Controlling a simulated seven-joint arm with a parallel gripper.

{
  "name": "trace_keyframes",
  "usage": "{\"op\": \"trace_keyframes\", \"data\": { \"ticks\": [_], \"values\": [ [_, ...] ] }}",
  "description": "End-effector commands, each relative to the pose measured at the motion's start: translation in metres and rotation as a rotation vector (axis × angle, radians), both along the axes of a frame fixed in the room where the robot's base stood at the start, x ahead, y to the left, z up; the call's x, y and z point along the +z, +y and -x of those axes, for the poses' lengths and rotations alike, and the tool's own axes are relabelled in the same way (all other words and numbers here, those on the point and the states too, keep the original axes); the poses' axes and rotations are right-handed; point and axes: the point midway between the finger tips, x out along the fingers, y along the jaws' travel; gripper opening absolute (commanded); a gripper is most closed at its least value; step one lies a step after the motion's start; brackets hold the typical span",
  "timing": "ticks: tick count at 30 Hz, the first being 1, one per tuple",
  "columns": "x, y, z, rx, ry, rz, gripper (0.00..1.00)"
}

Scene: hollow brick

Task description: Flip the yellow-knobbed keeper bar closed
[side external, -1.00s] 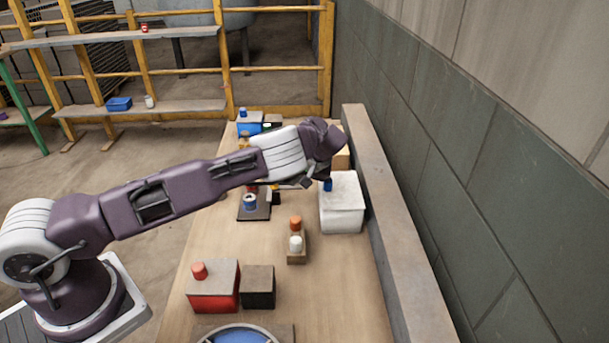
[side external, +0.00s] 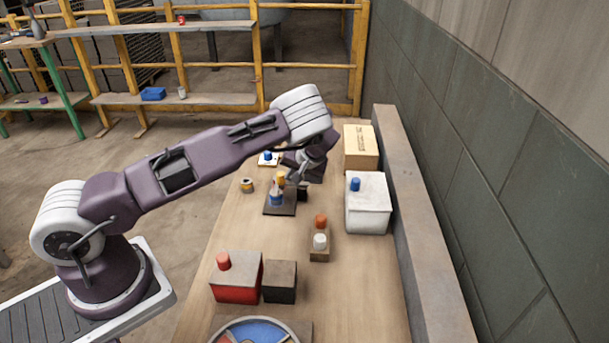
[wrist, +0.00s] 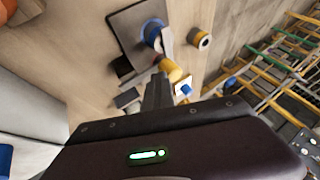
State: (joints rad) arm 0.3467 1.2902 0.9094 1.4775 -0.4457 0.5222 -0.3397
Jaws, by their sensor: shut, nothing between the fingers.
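The yellow knob (side external: 281,179) stands by a blue round part (side external: 277,199) on a dark square base plate (side external: 272,211). In the wrist view the yellow knob (wrist: 172,71) is just beyond my fingertips, with the blue part (wrist: 153,33) and a grey bar (wrist: 166,42) on the plate (wrist: 128,28). My gripper (side external: 296,180) is shut and empty, pointing down just right of the knob. The wrist view shows its fingers (wrist: 157,92) close to the knob; I cannot tell if they touch. The bar under the knob is partly hidden, so its angle is unclear.
A white box with a blue knob (side external: 367,208) and a cardboard box (side external: 360,147) stand on the right, beside a ledge (side external: 425,210). A small block with orange and white knobs (side external: 319,248) is nearer. A red box (side external: 236,280) and dark box (side external: 280,282) stand in front.

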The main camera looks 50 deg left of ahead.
Motion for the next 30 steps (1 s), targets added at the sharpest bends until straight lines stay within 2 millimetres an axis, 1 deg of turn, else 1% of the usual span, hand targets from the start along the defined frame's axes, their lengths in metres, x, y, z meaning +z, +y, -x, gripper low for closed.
{"op": "trace_keyframes", "data": {
  "ticks": [2, 12, 14, 17, 19, 21, 24, 27, 30],
  "values": [
    [-0.001, 0.002, 0.003, 0.003, 0.003, 0.0, 0.0],
    [-0.001, 0.002, 0.003, 0.004, 0.007, -0.003, 0.0],
    [-0.001, -0.004, -0.001, 0.003, 0.005, -0.003, 0.0],
    [-0.001, -0.021, -0.014, -0.004, 0.002, -0.002, 0.0],
    [0.0, -0.036, -0.024, -0.008, -0.001, -0.002, 0.0],
    [0.018, -0.046, -0.021, -0.003, -0.004, 0.001, 0.0],
    [0.037, -0.062, -0.02, -0.004, -0.004, 0.002, 0.0],
    [0.055, -0.074, -0.019, -0.004, -0.003, 0.001, 0.0],
    [0.068, -0.084, -0.018, -0.004, -0.002, 0.0, 0.0]
  ]
}}
